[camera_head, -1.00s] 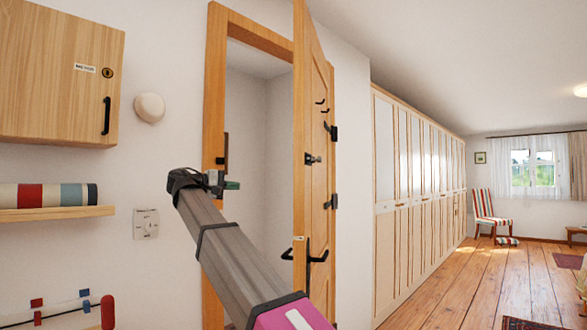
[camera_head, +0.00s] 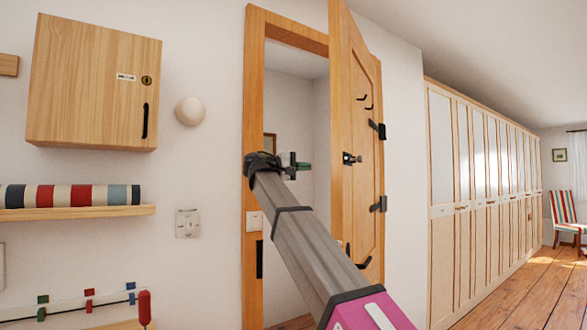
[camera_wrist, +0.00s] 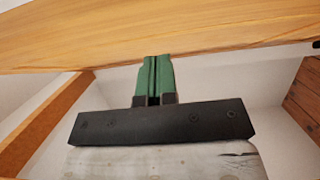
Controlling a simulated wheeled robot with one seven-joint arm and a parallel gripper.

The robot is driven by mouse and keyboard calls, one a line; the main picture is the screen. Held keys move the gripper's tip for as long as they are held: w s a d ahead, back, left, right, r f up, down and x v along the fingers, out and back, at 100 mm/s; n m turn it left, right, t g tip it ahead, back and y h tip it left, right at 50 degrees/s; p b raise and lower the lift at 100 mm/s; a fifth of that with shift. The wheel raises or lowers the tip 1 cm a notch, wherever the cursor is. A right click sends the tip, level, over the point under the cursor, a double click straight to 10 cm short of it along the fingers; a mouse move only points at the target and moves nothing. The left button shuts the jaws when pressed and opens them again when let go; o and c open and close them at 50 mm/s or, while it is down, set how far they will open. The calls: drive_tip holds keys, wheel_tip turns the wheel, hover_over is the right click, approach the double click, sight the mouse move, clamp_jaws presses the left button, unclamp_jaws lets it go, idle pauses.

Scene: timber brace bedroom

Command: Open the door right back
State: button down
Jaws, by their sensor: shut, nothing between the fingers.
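The wooden door (camera_head: 364,132) stands partly open in its timber frame (camera_head: 254,110), swung out to the right side of the opening. It carries black hooks, a lock fitting (camera_head: 351,158) and a black handle (camera_head: 365,263) low down, partly hidden by my arm. My gripper (camera_head: 302,167) is in front of the doorway, left of the door's edge. In the wrist view its green fingers (camera_wrist: 157,78) are together, with nothing between them. Their tips are at or close to a pale wooden edge (camera_wrist: 160,38), seemingly the door; contact cannot be told.
A wall cabinet (camera_head: 92,85), a round white knob (camera_head: 190,110) and a shelf with a striped roll (camera_head: 70,196) are on the left wall. Tall wardrobes (camera_head: 480,180) line the right wall. Wooden floor (camera_head: 505,290) is open at the right.

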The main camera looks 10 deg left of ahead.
sight(332, 167)
drive_tip(key=shift+w+d, duration=0.2)
drive_tip(key=shift+d, duration=2.8)
